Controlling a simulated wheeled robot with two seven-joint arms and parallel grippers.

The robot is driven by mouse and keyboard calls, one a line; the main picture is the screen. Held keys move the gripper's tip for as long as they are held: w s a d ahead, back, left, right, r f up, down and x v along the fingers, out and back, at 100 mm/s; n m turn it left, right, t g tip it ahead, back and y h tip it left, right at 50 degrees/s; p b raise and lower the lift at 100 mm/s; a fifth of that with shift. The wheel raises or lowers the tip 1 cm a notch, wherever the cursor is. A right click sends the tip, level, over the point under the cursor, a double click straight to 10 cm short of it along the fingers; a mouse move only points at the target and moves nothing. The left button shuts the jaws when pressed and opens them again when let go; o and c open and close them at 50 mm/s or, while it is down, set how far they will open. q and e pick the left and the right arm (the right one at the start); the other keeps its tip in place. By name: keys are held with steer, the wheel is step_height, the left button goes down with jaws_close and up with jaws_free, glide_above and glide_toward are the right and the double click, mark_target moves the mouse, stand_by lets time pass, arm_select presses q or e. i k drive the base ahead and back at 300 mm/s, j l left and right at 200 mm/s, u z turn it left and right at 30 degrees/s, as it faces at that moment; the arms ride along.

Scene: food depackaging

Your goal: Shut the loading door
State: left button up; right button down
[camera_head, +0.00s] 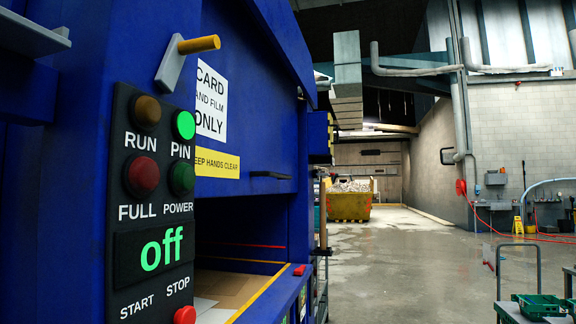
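A blue baling machine fills the left of the head view. Its loading door (249,136) seems to be the blue panel with a "CARD AND FILM ONLY" sign (211,103) and a yellow "KEEP HANDS CLEAR" label (217,163). A dark bar handle (270,175) is on its lower part. Below the panel the loading opening is uncovered, and flat cardboard (228,288) lies inside. A grey lever with a yellow grip (198,44) sticks out above the control panel (150,215), whose display reads "off". Neither gripper is in view.
A red button (184,315) is at the control panel's bottom. A trolley (510,312) with a green crate (541,306) stands at the lower right. A yellow skip (348,207) is at the back. The concrete floor (400,265) between is clear.

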mark_target(247, 110)
steer(key=i+l+u, duration=0.1)
steer(key=i+l, duration=0.2)
steer(key=i+l+u, duration=0.1)
steer(key=i+l, duration=0.15)
steer(key=l, duration=0.15)
steer(key=i+l+u, duration=0.15)
steer(key=i+l, duration=0.15)
steer(key=i+l+u, duration=0.1)
steer(key=l, duration=0.45)
steer(key=i+l+u, duration=0.1)
steer(key=i+l, duration=0.25)
steer(key=i+l+u, duration=0.45)
steer(key=i+l, duration=0.7)
